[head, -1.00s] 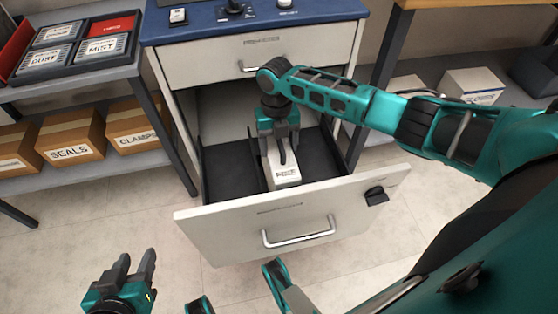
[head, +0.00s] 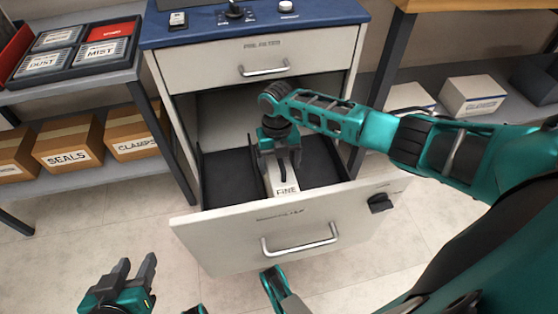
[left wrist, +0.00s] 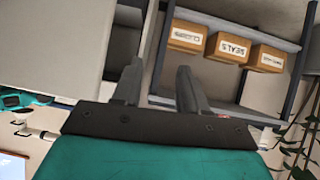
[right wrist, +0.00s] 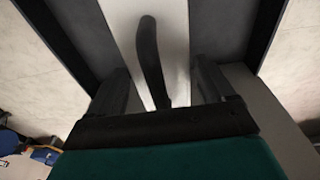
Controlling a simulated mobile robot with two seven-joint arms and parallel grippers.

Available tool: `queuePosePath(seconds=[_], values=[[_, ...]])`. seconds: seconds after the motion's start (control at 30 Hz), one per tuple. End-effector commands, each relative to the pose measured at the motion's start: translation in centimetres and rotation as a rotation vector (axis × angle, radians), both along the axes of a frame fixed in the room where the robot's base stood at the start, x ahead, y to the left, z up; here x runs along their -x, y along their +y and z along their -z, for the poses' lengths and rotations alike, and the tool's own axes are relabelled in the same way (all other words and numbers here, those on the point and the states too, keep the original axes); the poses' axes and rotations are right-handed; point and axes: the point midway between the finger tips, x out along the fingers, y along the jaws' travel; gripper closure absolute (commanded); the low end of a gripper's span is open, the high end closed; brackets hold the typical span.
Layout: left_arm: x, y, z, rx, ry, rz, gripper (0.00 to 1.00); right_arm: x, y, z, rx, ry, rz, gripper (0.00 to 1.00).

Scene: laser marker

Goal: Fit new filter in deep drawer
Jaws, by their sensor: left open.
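The white filter (head: 284,188), its end marked FINE, sits low in the middle slot of the open deep drawer (head: 290,232). Its top shows as a pale strip with a dark curved strap (right wrist: 150,60) in the right wrist view. My right gripper (head: 283,165) points down into the drawer over the filter. Its fingers stand apart, one on each side of the strap, and do not appear to press on it. The filter's lower part is hidden by the drawer. My left gripper (head: 135,270) is open and empty, left of the drawer front; its fingers also show in the left wrist view (left wrist: 158,85).
The upper drawer (head: 262,68) is shut. At left, a tray (head: 78,68) holds labelled boxes above a shelf with cardboard boxes (head: 68,150). White boxes (head: 472,95) stand on the right shelf.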

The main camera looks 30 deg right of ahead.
Motion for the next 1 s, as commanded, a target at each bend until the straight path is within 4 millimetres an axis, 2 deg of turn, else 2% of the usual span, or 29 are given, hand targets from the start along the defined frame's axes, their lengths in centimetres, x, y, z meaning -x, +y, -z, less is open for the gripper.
queuePosePath(seconds=[0.03,0.13,0.37,0.47,0.57,0.77,1.0], values=[[0.0,0.0,0.0,0.0,-0.001,-0.001,0.57,0.0,0.0,0.0,0.0,0.0,0.0,0.13],[0.0,0.1,0.0,0.0,-0.001,-0.001,0.57,0.0,0.0,0.0,0.0,0.0,0.0,0.05],[-0.1,0.1,-0.1,-0.001,-0.001,-0.003,0.57,0.0,0.0,-0.1,0.0,0.0,0.0,0.05],[-0.1,0.2,-0.5,-0.002,-0.001,-0.005,0.57,-0.1,0.0,-0.8,0.0,-0.001,0.0,0.05],[-0.1,0.3,-0.9,-0.004,-0.001,-0.007,0.57,-0.3,-0.1,-2.4,0.0,-0.003,0.0,0.05],[-0.2,0.7,-1.9,-0.008,-0.011,-0.017,0.57,-0.8,-0.2,-6.9,-0.001,-0.003,-0.001,0.05],[0.2,1.2,-2.1,-0.018,-0.007,-0.024,0.57,-1.3,-0.3,-11.0,-0.002,-0.002,-0.001,0.05]])
